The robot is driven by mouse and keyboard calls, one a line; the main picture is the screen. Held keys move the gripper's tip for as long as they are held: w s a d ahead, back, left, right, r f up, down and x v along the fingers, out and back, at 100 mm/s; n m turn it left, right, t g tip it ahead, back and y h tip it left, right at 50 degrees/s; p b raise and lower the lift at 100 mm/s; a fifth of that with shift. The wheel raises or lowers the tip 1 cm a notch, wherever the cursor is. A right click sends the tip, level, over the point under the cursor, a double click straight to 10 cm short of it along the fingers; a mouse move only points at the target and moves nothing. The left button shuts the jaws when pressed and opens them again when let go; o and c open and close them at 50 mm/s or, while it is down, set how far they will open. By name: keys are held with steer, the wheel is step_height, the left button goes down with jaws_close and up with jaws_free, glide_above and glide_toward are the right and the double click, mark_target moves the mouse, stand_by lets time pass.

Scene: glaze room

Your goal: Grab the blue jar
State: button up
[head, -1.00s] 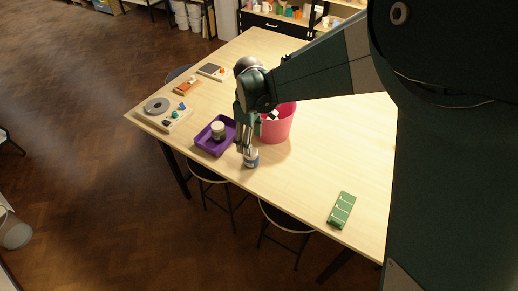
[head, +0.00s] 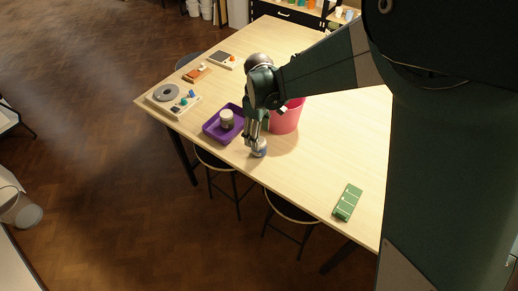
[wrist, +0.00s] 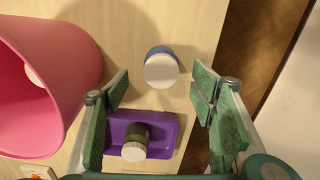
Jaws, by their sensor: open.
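The blue jar (head: 259,149) stands on the table near its front edge, just below my gripper (head: 254,139) in the head view. In the wrist view the blue jar (wrist: 161,68) shows its pale round lid and a blue side. It lies ahead of and between the lines of my two fingers. My gripper (wrist: 160,95) is open, with green pads spread wide and nothing between them. I cannot tell from the head view whether the fingers touch the jar.
A purple tray (head: 211,132) left of the jar holds a dark jar with a white lid (head: 227,119). A pink bucket (head: 287,118) stands close behind on the right. A green strip (head: 347,202) lies at the front right. The table between is clear.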

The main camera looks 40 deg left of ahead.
steer(key=shift+s+d+f, duration=0.1)
steer(key=shift+f, duration=2.55)
steer(key=shift+c, duration=0.2)
steer(key=c, duration=1.1)
